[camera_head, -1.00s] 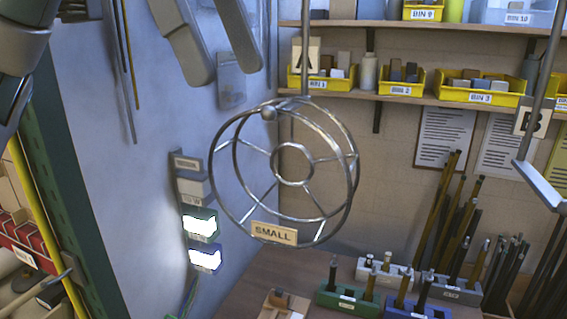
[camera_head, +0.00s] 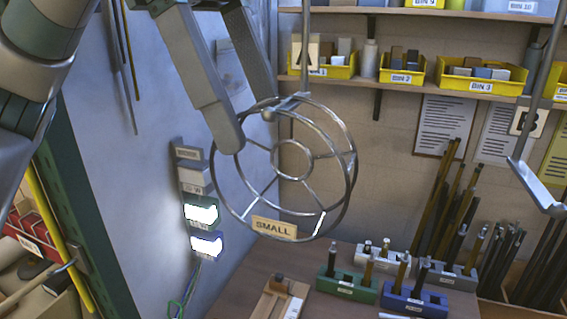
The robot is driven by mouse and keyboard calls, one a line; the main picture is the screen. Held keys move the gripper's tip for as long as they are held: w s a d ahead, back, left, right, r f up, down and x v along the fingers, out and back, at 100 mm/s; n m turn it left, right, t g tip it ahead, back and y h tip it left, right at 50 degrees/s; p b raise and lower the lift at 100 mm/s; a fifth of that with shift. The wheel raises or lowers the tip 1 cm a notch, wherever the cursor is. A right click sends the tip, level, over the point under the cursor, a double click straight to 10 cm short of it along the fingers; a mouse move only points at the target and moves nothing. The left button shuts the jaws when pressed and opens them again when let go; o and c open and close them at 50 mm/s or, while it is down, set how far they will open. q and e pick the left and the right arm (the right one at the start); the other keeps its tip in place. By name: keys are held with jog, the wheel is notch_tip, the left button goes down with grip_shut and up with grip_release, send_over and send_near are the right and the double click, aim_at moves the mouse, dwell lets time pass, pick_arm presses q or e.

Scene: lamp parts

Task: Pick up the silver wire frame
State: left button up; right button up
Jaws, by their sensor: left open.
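The silver wire frame (camera_head: 351,176) hangs from a rod under the "A" tag (camera_head: 305,52). It is two rings joined by spokes around a small inner ring, with a "SMALL" label (camera_head: 274,228) at its bottom. My left gripper (camera_head: 250,122) reaches down from the top left with its two fingers apart. One fingertip overlaps the frame's upper left rim, and the other is just behind the top of the rim. Whether either finger touches the wire I cannot tell. My right gripper is not in view.
A second hanging hook with a "B" tag (camera_head: 528,122) is at the right. Yellow bins (camera_head: 480,85) line the back shelf. Coloured holders (camera_head: 347,287) with upright rods stand on the bench below. A green rack post (camera_head: 95,230) is at the left.

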pick_arm(q)
jog(key=shift+s+d+f+p, duration=0.35)
jog(key=shift+f+p, duration=0.05)
jog(key=shift+p, duration=0.3)
jog(key=p+x, duration=0.1)
jog(key=x, duration=0.1)
jog(key=shift+s+d+f, duration=0.15)
jog(key=shift+d+f, duration=0.05)
jog(key=shift+f, duration=0.15)
jog(key=shift+d+f+p, duration=0.1)
jog(key=shift+f+p, duration=0.2)
jog(key=shift+f, duration=0.05)
jog(key=shift+c, duration=0.3)
jog(key=c, duration=1.1)
jog(key=shift+c, duration=0.2)
jog(key=shift+r, duration=0.1)
